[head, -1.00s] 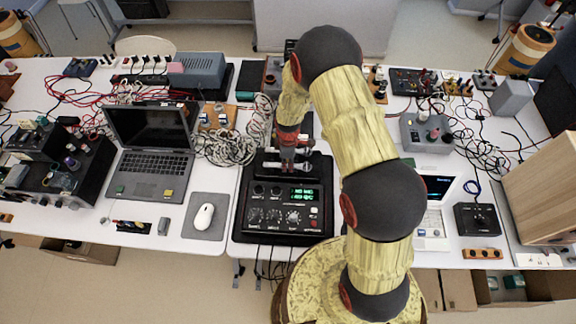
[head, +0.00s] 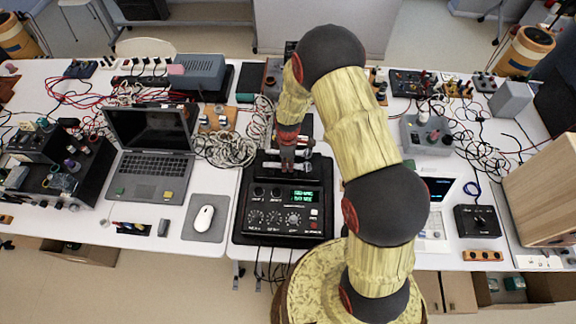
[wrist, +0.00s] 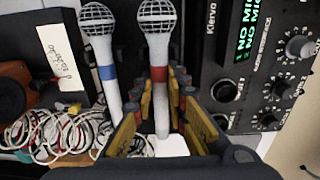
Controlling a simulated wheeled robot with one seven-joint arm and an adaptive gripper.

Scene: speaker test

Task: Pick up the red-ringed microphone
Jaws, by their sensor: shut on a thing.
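The red-ringed microphone (wrist: 159,74) has a pale speckled handle, a silver mesh head and a red band. In the wrist view it lies between the two yellow-padded fingers of my gripper (wrist: 162,100), which is shut on its handle. A blue-ringed microphone (wrist: 106,73) lies beside it to the left, outside the fingers. In the head view my gripper (head: 287,158) is low over the back of a black audio device (head: 240,215). The microphones there are small and partly hidden by the gripper.
The device's green display (wrist: 245,40) and knobs are right of the gripper in the wrist view. White cables (wrist: 62,135) lie at lower left. In the head view a laptop (head: 153,180) and a mouse (head: 204,218) are to the left.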

